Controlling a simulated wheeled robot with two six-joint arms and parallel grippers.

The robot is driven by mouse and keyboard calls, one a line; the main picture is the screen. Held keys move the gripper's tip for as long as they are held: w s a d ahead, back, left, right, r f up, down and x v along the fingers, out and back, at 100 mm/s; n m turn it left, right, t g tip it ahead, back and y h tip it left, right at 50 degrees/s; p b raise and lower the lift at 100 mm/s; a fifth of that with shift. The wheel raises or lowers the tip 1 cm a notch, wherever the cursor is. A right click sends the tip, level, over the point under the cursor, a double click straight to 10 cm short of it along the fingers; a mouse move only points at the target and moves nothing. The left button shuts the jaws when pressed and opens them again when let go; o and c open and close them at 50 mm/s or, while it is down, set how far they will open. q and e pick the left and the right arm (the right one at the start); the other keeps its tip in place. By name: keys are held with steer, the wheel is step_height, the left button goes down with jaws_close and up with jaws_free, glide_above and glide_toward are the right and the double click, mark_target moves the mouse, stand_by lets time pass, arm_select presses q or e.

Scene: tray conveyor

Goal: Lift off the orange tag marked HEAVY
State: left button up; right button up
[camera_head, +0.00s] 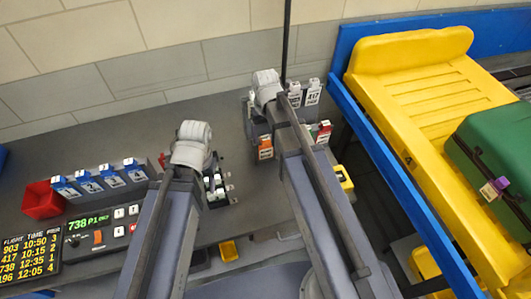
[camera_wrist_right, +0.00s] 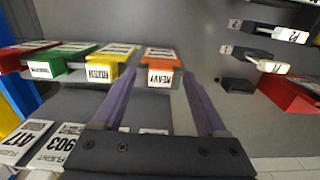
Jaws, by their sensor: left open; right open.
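The orange tag marked HEAVY (camera_wrist_right: 161,57) hangs on a rack in the right wrist view, its white label facing the camera. In the head view the orange tag (camera_head: 265,153) shows just below my right wrist. My right gripper (camera_wrist_right: 159,76) is open, with one fingertip on each side of the orange tag. I cannot tell whether either finger touches it. My left gripper (camera_head: 212,162) is over the counter, left of the tag rack; its fingers are mostly hidden by its wrist and arm.
Yellow (camera_wrist_right: 110,55) and green (camera_wrist_right: 75,50) tags hang beside the orange one. White flight tags (camera_head: 313,92) stand behind. Black-and-white tags (camera_head: 217,190) are near my left wrist. A red bin (camera_head: 42,200) stands left; a yellow tray (camera_head: 440,85) with a green suitcase (camera_head: 495,145) is right.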

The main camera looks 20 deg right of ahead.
steer(key=shift+f, duration=0.75)
steer(key=shift+r, duration=0.1)
jaws_close()
